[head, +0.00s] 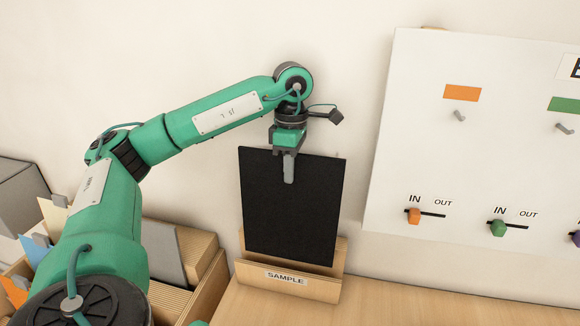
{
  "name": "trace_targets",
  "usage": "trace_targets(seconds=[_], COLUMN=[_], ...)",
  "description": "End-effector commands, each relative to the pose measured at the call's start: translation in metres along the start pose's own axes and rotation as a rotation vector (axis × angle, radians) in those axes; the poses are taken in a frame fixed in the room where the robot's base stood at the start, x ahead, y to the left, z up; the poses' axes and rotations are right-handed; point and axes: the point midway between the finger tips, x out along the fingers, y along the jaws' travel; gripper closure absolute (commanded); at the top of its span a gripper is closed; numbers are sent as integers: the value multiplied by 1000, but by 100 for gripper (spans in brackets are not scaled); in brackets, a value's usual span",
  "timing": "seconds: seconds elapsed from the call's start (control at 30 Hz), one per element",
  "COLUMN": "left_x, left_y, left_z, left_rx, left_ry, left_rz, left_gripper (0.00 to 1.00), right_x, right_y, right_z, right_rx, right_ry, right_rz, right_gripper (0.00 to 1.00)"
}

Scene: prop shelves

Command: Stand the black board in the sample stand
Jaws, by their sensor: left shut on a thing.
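The black board (290,215) is upright, leaning back slightly, with its lower edge at the wooden sample stand (288,284). The stand carries a "SAMPLE" label on its front. My right gripper is not in view.
A white panel (480,150) with orange and green patches, pegs and IN/OUT sliders stands at the right. A wooden box (205,285) with a grey board and coloured cards is at the left. The wooden tabletop (420,305) right of the stand is clear.

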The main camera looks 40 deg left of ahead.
Motion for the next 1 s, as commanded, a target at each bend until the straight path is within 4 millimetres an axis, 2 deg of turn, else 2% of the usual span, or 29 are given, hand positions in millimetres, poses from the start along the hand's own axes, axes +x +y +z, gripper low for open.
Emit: trace_targets(seconds=[0.1,1.0], left_x=[15,93], left_y=[1,8], left_z=[0,0], left_rx=[0,0], left_ry=[1,0], left_rz=[-1,0], left_gripper=[100,100], right_x=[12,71], right_y=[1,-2], right_z=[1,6], right_rx=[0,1], right_ry=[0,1], right_rz=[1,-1], right_gripper=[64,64])
